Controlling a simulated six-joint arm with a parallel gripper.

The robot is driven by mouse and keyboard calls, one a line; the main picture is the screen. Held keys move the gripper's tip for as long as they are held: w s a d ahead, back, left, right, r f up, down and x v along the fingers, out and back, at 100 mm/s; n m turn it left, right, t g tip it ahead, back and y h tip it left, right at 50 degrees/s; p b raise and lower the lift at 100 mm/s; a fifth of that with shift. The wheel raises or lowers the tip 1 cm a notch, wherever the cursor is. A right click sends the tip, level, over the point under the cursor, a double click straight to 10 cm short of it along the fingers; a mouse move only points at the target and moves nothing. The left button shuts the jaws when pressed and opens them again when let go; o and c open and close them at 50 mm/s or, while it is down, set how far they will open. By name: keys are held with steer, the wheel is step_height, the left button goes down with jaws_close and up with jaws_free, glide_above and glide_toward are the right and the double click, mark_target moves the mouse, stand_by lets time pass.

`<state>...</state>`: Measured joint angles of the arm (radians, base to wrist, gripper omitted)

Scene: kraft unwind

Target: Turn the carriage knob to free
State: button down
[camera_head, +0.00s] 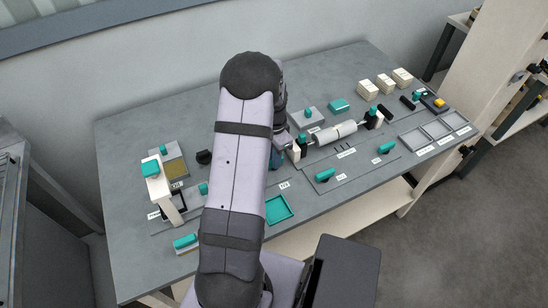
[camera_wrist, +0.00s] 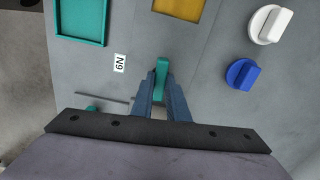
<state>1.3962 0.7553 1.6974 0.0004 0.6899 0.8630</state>
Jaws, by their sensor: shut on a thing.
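In the wrist view my gripper (camera_wrist: 161,80) points at the bench top, its two blue-grey fingers shut on a slim teal knob (camera_wrist: 162,66). The knob's upper end shows between the fingertips; its lower part is hidden by the fingers. No readable marking shows whether it is the carriage knob or which position it is set to. In the head view my arm covers most of this spot, and only part of my gripper (camera_head: 277,156) shows beside the arm.
In the wrist view a teal tray (camera_wrist: 104,22) lies at upper left. A blue knob (camera_wrist: 242,75) and a white knob (camera_wrist: 270,24) stand at right. In the head view a white roller (camera_head: 335,132) is mounted right of my gripper, and teal-topped fixtures (camera_head: 152,170) stand at left.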

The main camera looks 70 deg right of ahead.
steer(key=shift+d, duration=0.1)
stand_by(0.3)
steer(key=c, duration=1.7)
jaws_free()
steer(key=shift+r+b, duration=0.95)
steer(key=shift+r, duration=2.75)
